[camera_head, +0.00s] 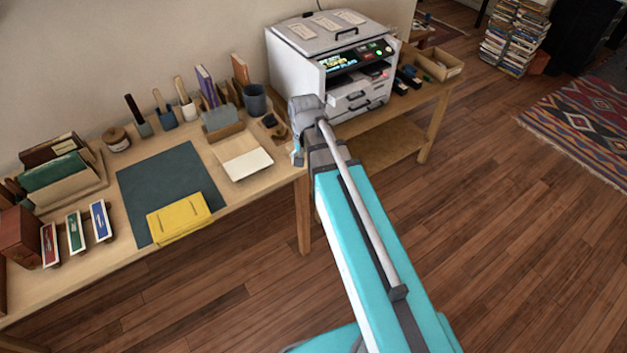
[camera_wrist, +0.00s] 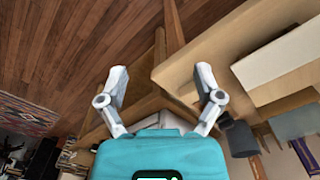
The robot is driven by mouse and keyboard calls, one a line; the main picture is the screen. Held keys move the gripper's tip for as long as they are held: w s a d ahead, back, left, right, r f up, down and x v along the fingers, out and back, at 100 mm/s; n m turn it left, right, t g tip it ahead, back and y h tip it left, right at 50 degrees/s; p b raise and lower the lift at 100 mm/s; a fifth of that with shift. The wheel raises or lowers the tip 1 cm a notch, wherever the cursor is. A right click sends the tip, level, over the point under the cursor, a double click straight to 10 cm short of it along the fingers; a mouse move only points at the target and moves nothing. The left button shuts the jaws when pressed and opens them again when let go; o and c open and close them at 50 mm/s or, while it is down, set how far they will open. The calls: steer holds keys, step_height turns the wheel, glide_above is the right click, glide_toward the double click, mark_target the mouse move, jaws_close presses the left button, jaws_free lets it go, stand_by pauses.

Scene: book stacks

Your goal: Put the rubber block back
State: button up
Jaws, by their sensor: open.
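My gripper (camera_wrist: 161,78) is open in the wrist view, with nothing between its fingers. Below its fingers are the wooden bench edge and the floor. In the head view my arm reaches to the gap between the bench (camera_head: 288,183) and the machine's stand, and hides most of the gripper. I cannot surely pick out the rubber block. A small dark object (camera_head: 270,121) lies on the bench beside the grey cup (camera_head: 255,99); its kind is unclear. A red-brown block (camera_head: 21,236) stands at the bench's left end.
The bench holds a dark mat (camera_head: 150,185), a yellow book (camera_head: 180,218), a tray with a pale pad (camera_head: 247,164) and several tools in holders. A white machine (camera_head: 295,62) with drawers stands on the stand, beside an open wooden box (camera_head: 440,66). Floor right of my arm is clear.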

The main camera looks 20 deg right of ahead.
steer(key=s+n, duration=0.4)
steer(key=s, duration=0.4)
steer(key=shift+n, duration=0.3)
